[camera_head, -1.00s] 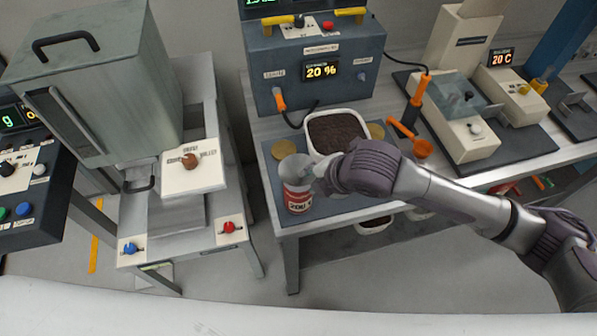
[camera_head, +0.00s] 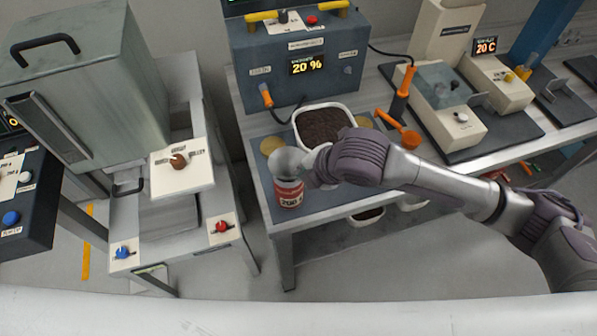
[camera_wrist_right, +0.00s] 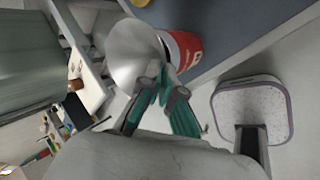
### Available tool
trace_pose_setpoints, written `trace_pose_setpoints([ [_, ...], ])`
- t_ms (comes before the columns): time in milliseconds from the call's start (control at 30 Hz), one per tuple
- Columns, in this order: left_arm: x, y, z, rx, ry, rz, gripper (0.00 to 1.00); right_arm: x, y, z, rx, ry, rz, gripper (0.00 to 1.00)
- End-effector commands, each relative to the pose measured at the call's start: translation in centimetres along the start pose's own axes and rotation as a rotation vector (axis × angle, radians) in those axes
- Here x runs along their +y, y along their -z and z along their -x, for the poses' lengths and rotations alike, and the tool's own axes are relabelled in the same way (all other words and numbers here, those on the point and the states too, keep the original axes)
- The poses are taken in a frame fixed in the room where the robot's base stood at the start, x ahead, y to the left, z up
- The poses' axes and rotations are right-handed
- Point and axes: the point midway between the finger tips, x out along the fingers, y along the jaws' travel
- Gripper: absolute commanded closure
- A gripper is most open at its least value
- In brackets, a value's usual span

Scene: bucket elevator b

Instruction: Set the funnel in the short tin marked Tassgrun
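The grey metal funnel (camera_head: 286,161) stands wide mouth up at the top of a short tin with a red and white label (camera_head: 290,194). The tin stands upright near the front left corner of the blue mat. I cannot read its label clearly. My right gripper (camera_head: 314,166) is at the funnel's right side. In the right wrist view the green fingertips (camera_wrist_right: 163,84) come together at the rim of the funnel (camera_wrist_right: 132,52), with the tin (camera_wrist_right: 184,48) beyond. The funnel's spout is hidden. My left gripper is not in view.
A white tub of dark grounds (camera_head: 350,111) stands right behind the tin, with brass-coloured discs beside it. An orange scoop (camera_head: 410,138) lies to the right. A blue-grey control box (camera_head: 291,75) stands at the back. The table's front edge (camera_head: 330,218) is close to the tin.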

Motion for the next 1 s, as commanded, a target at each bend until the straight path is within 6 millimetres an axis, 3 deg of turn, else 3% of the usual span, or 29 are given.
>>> trace_pose_setpoints([
  [400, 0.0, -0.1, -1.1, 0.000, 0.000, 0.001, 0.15, 4.6, 0.0, 6.3, -0.002, -0.005, 0.002, 1.00],
  [1000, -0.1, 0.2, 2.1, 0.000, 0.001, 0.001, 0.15, 7.0, 0.0, 10.0, -0.001, -0.001, 0.001, 1.00],
])
